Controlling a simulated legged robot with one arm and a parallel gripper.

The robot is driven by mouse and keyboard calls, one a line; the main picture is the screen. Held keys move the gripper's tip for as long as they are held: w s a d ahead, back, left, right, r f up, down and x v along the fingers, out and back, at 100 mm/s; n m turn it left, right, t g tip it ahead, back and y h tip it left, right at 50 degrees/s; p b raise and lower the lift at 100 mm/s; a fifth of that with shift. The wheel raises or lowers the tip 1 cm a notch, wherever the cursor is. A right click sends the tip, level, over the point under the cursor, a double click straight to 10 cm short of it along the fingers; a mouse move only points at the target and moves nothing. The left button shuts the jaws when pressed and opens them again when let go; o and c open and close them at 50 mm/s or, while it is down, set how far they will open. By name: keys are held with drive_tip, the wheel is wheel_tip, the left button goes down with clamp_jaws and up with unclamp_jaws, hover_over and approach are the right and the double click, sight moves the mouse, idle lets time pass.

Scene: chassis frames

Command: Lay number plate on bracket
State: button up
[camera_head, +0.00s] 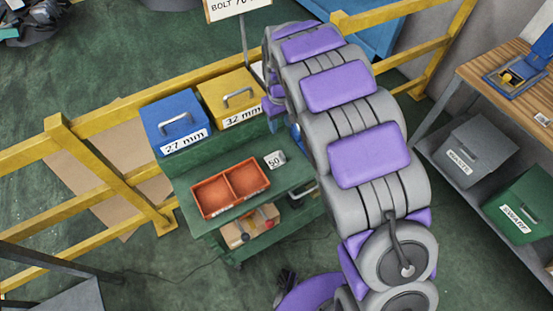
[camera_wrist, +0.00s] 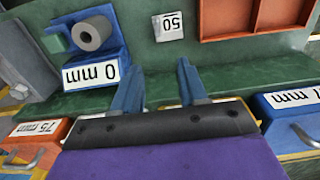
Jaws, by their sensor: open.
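A small white number plate marked "50" (camera_head: 275,159) lies on the green bench top beside the orange tray. It also shows upside down in the wrist view (camera_wrist: 168,33), apart from my fingers. My gripper (camera_wrist: 158,67) is open and empty, its two blue fingers pointing toward the bench. The plate is beyond the fingertips, roughly between them. In the head view my arm hides the gripper. No part is clearly recognisable as the bracket. A blue holder (camera_wrist: 118,50) with a "0 mm" label and a grey hollow cylinder (camera_wrist: 93,33) stands left of the plate in the wrist view.
An orange two-part tray (camera_head: 203,208) sits on the green bench (camera_head: 191,166). A blue "27 mm" box (camera_head: 172,110) and a yellow "32 mm" box (camera_head: 227,88) stand along its back. An orange "75 mm" box (camera_wrist: 35,148) is at lower left. Yellow railings (camera_head: 95,160) run behind.

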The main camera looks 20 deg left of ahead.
drive_tip(key=b, duration=0.2)
hover_over(281, 153)
drive_tip(key=f, duration=1)
drive_tip(key=shift+s+f, duration=0.2)
drive_tip(key=shift+f, duration=0.1)
drive_tip(key=shift+w+f+b, duration=0.15)
drive_tip(key=shift+f+b, duration=0.15)
drive_tip(key=shift+f, duration=1.3)
drive_tip(key=shift+w+f+b, duration=0.1)
drive_tip(key=shift+f+b, duration=0.15)
drive_tip(key=shift+f, duration=1.3)
clamp_jaws()
